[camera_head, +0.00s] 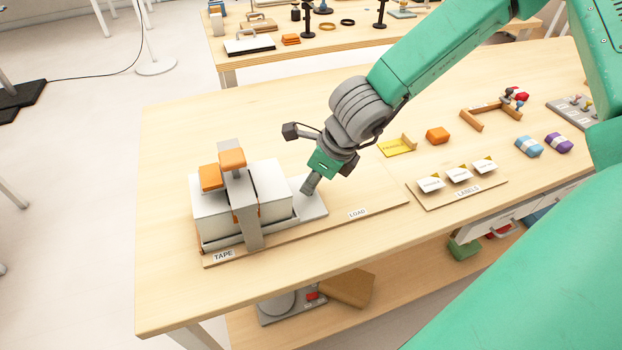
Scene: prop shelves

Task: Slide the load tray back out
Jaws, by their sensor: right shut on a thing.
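The load tray (312,208) is a light grey plate whose right end sticks out from the white box under the grey tape arch. My right gripper (309,187) points down at that exposed end and is shut on the tray; its fingertips are partly hidden. The white box (272,196) stands under the grey arch (246,215), with orange blocks (232,159) on top. The wooden base board (300,236) carries a TAPE label at its left and a LOAD label (357,213) at its right. My left gripper is not in view.
Board space right of the tray, around the LOAD label, is bare. A yellow tray (396,148), an orange block (437,135) and a LABELS board (458,190) with several cards lie farther right. Another table (330,40) with props stands behind.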

